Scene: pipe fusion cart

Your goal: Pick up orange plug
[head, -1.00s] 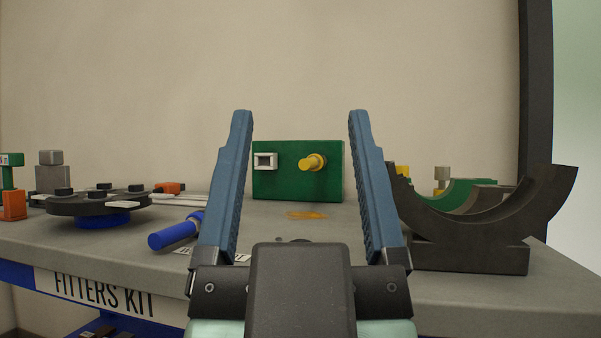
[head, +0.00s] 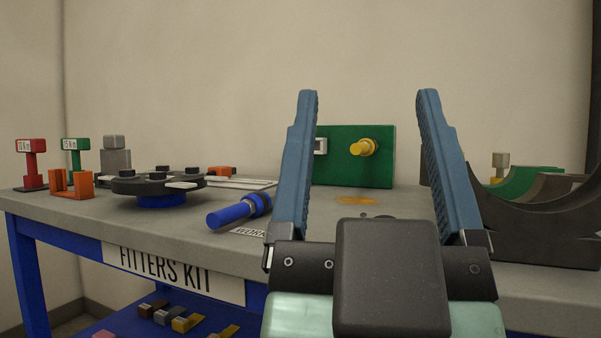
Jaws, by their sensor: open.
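A small orange piece (head: 220,171) lies on the cart top behind the black round fixture (head: 160,183), which hides part of it; I cannot tell for sure that it is the orange plug. An orange U-shaped bracket (head: 71,186) stands at the left end of the cart. My gripper (head: 368,95) is open and empty, fingers pointing up in the picture. It appears in front of the green box (head: 335,172) with a yellow knob (head: 363,147), to the right of both orange pieces.
A blue cylinder tool (head: 236,211) lies left of my gripper. A dark curved cradle (head: 545,225) stands at right. Red (head: 31,165) and green (head: 76,155) labelled stands and a grey block (head: 115,162) are at left. A flat orange patch (head: 355,200) marks the bare top.

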